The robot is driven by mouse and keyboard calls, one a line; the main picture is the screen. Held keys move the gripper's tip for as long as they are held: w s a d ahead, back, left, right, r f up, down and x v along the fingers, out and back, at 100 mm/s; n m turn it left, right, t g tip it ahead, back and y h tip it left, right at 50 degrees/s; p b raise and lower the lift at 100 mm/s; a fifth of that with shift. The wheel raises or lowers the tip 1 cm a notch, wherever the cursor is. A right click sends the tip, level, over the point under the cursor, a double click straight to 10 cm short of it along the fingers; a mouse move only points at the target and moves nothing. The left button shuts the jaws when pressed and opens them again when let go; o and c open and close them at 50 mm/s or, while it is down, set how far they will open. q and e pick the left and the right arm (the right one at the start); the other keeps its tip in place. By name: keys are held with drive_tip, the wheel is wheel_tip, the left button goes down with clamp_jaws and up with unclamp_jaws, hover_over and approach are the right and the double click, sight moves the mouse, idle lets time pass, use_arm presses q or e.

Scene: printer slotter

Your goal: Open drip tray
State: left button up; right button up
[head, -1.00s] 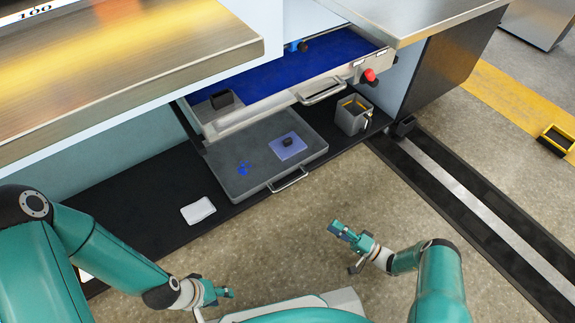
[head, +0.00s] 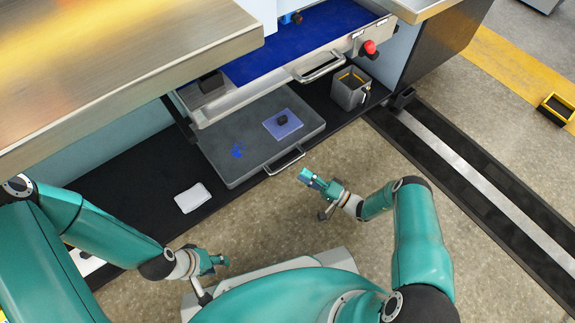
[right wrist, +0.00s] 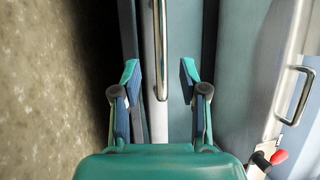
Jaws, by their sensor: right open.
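The drip tray (head: 222,148) is a flat grey tray low under the blue-bedded drawer, with a metal handle (head: 284,162) on its front edge. A purple pad (head: 283,124) with a small dark block and a blue stain lie on it. My right gripper (head: 306,176) is open and empty, just in front of the handle. In the right wrist view the handle (right wrist: 161,50) lines up between the open fingers (right wrist: 159,76); contact is not visible. My left gripper (head: 219,261) is low at the left, away from the tray; its finger opening is unclear.
The blue-bedded drawer (head: 300,45) with its own handle (head: 320,67) overhangs the tray's back. A grey bin (head: 350,90) stands right of the tray and a white cloth (head: 192,198) lies left. The floor in front is clear.

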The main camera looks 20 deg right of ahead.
drive_tip(key=b+x, duration=0.1)
drive_tip(key=x, duration=0.6)
drive_tip(key=shift+w+a+r, duration=0.1)
drive_tip(key=shift+w+a, duration=0.15)
clamp_jaws()
drive_tip(key=shift+w+d, duration=0.1)
drive_tip(key=shift+d, duration=0.05)
